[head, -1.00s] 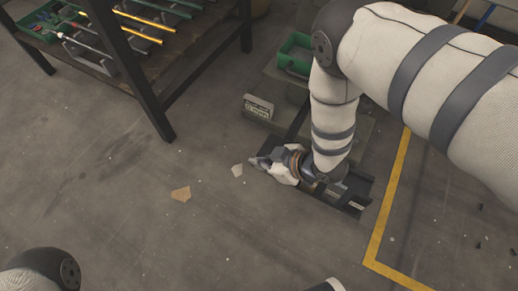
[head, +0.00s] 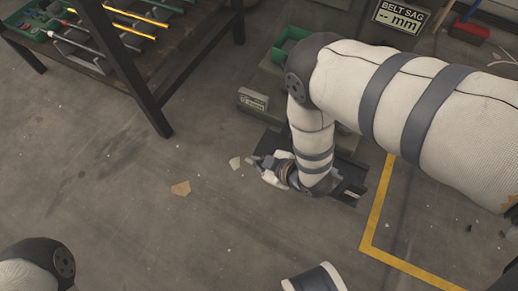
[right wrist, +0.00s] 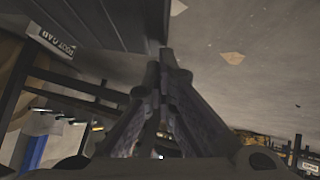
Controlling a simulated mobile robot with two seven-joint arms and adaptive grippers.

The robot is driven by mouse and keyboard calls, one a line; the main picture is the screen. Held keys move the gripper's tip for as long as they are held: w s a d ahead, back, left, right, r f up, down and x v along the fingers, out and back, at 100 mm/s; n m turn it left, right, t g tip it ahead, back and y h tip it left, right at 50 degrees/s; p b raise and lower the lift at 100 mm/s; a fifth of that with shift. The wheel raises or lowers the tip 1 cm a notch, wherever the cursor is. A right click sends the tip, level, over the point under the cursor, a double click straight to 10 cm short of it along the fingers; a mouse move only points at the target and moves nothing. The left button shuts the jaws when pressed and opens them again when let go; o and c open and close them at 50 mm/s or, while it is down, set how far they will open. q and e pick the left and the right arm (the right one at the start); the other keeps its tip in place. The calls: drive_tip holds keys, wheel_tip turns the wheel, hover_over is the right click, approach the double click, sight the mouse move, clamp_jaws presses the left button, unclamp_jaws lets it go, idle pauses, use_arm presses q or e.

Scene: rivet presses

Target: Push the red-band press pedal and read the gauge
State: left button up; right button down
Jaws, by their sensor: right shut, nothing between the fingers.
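A green-grey press shows at the top of the head view, with a "BELT SAG" gauge display (head: 400,17) reading only dashes and "mm". A dark flat foot bar or pedal plate (head: 350,178) lies low at its front, partly hidden by my right arm. No red band shows on the visible part. A small label plate (head: 252,99) stands left of it and also shows in the right wrist view (right wrist: 58,43), reading "FOOT BAR". My right gripper (head: 254,160) is shut and empty, low by the plate's left end; I cannot tell whether it touches. In the right wrist view its tips (right wrist: 164,58) meet beside a dark edge.
A workbench (head: 160,60) with rods and trays stands at the upper left. A green bin (head: 290,40) sits on the press. A yellow floor line (head: 375,215) runs at the right. Small scraps (head: 180,188) lie on the otherwise open floor.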

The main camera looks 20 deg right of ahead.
use_arm(q)
drive_tip(key=shift+t, duration=0.6)
drive_tip(key=shift+w+r+p, duration=0.3)
drive_tip(key=shift+r+p, duration=0.3)
drive_tip(key=shift+p, duration=0.15)
drive_tip(key=shift+w+r+p, duration=0.3)
drive_tip(key=shift+r+p, duration=0.35)
drive_tip(key=shift+p, duration=0.05)
drive_tip(key=shift+w+r+p, duration=0.3)
drive_tip(key=shift+r+p, duration=0.3)
drive_tip(key=shift+p, duration=0.15)
use_arm(e)
drive_tip(key=v, duration=1)
drive_tip(key=shift+r, duration=0.6)
drive_tip(key=shift+w, duration=0.1)
